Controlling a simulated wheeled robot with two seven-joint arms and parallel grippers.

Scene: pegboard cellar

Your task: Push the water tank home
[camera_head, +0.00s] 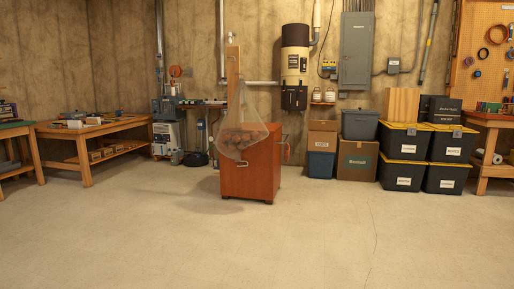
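No thing in view is plainly a loose water tank. A white and grey appliance (165,138) stands on the floor by the back wall, left of centre; it may hold a tank, but it is too small to tell whether one sits in or out. A cream and black water heater (295,55) hangs on the back wall. Neither of my grippers is in the camera_head view.
An orange-red cabinet on casters (250,172), with a wooden post and hanging net, stands mid-floor. Wooden workbenches (85,135) stand left. Boxes and black bins with yellow lids (402,160) line the back right. The foreground floor (250,250) is clear.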

